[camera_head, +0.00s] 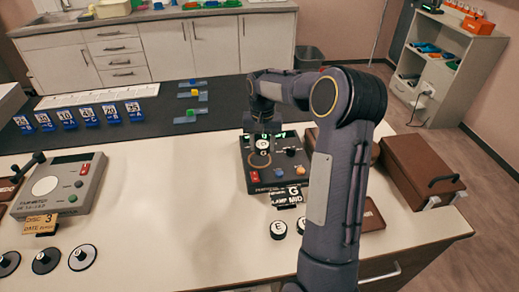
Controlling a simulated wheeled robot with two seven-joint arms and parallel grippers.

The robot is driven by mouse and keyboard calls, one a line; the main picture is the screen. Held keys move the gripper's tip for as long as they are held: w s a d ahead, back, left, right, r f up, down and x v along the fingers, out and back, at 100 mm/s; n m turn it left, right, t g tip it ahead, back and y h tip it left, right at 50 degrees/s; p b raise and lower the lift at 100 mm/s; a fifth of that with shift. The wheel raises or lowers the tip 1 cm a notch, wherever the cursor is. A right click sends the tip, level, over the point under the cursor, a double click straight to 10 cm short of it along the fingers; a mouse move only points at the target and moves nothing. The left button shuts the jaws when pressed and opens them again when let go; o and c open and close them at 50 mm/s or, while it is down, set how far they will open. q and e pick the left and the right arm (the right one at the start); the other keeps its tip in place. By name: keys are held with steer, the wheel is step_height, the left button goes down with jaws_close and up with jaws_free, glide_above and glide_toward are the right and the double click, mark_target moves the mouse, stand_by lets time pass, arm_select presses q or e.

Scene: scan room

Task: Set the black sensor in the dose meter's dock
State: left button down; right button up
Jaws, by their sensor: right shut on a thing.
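My right gripper (262,127) reaches down over a dark meter (257,186) in the middle of the counter. It is shut on a small black puck with a white top marked G (262,144), seemingly the black sensor. The puck is over or at a round ring on the meter's top, likely the dock; I cannot tell whether it touches. The meter has red and orange buttons and a green display partly hidden by the gripper. A card reading G, LAMP, MID (287,197) stands at its front. My left gripper is not in view.
Similar pucks, one marked E (278,229), stand in front, partly behind my right arm. A grey device (60,186) and several knobbed discs (83,256) are at left. Blue number tags (89,116) line the dark mat. A brown case (418,170) is at right. Counter left of the meter is clear.

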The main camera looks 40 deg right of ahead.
mark_target(259, 160)
steer(key=shift+w+f, duration=0.75)
steer(key=shift+f, duration=1.7)
steer(key=shift+f, duration=0.2)
steer(key=o, duration=1)
steer(key=shift+o, duration=0.2)
steer(key=shift+r, duration=0.1)
